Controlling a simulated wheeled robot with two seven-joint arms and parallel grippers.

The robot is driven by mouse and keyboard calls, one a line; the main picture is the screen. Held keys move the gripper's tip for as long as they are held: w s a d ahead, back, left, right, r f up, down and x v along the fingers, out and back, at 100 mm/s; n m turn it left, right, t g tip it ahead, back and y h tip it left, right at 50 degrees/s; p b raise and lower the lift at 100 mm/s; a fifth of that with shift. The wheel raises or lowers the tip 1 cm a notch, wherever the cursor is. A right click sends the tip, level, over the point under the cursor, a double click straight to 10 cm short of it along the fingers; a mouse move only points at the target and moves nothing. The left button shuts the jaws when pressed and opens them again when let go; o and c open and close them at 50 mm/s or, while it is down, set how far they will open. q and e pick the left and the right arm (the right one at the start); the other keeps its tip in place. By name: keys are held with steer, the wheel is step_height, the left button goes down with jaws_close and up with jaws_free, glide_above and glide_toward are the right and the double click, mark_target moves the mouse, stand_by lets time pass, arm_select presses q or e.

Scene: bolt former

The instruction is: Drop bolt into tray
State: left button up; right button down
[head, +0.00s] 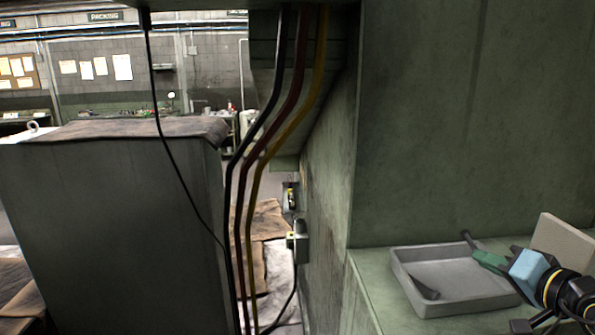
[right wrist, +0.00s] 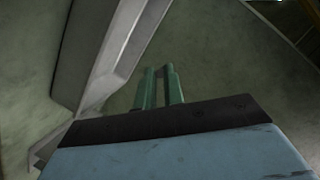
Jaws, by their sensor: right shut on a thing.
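A grey shallow tray (head: 463,306) sits on the green machine ledge at the lower right of the head view. Its pale wall also shows at the left of the right wrist view (right wrist: 122,55). My right gripper (head: 478,254), with green fingers, is over the tray's back right side. It is shut on the bolt (head: 467,239), a small dark grey piece showing past the fingertips. The bolt is above the tray rim. In the right wrist view the green fingers (right wrist: 159,88) are close together, and the bolt cannot be made out. My left gripper is not in view.
A dark wedge-shaped thing (head: 424,288) lies inside the tray at its left. A beige block (head: 563,243) is behind my right wrist. A tall green machine wall (head: 460,120) rises behind the tray. Hoses (head: 258,170) hang left of the machine.

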steer(key=c, duration=1.4)
jaws_free()
steer(key=shift+c, duration=0.2)
steer(key=b+v, duration=0.4)
steer(key=v, duration=0.9)
steer(key=shift+s, duration=0.25)
steer(key=shift+d, duration=0.1)
